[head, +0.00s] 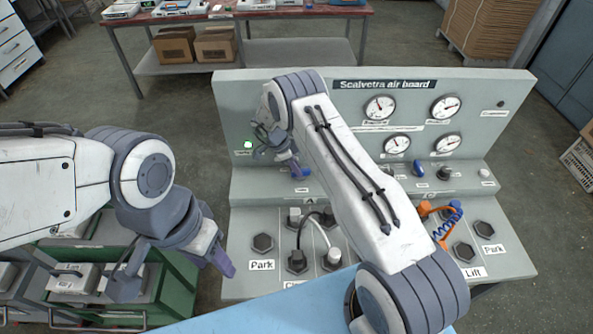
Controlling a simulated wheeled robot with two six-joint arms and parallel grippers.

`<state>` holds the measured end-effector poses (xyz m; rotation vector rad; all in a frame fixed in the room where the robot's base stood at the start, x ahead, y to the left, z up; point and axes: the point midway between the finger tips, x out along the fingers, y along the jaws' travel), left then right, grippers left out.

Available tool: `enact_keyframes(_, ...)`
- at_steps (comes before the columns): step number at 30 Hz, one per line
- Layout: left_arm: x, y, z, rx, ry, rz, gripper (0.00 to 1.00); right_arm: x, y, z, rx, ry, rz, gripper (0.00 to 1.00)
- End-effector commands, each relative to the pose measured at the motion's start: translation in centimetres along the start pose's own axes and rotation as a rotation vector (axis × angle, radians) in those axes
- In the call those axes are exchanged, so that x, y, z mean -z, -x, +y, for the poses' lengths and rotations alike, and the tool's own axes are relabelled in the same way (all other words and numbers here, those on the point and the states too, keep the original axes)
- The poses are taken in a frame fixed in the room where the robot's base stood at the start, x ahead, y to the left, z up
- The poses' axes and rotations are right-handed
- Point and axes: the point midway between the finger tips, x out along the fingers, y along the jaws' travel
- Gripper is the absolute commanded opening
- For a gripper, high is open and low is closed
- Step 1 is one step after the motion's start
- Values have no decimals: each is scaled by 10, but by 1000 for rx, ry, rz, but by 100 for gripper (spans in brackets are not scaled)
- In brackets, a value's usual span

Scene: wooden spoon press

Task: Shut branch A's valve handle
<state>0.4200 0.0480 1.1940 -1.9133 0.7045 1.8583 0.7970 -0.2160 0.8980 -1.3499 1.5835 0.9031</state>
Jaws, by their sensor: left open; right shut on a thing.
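The grey board (240,100) titled "Scalvetra air board" stands in front of me. My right gripper (287,160) is at the left part of its ledge, shut on a small blue handle (303,174). The handle is above a label that seems to read "A", and the gripper partly covers it, so I cannot tell its exact angle. A second blue handle (418,168) stands free further right on the ledge. My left gripper (172,273) is open and empty, left of the board's lower panel.
Gauges (380,107) sit on the upright panel. My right arm covers the middle. A green cart (180,290) stands lower left.

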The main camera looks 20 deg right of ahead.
Motion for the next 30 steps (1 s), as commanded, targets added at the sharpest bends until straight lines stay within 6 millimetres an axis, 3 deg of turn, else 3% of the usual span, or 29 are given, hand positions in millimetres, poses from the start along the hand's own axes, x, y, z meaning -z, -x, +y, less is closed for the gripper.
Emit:
enact_keyframes(12, 0, 0, 0, 0, 0, 0, 50, 2, 0, -1, -1, -5, 2, 0)
enact_keyframes(13, 0, 0, 0, 0, 0, 0, 50, 2, 0, -1, -2, -5, 2, 36)
enact_keyframes(15, 0, 0, 0, 0, 0, 0, 50, 2, 0, -1, -1, -5, 2, 55)
enact_keyframes(25, 0, -2, 0, 0, 0, 0, 50, 0, 2, -1, 0, -4, 1, 55)
enact_keyframes(30, -1, -11, -1, 0, 1, 0, 50, -1, 21, -2, 3, -4, 1, 55)
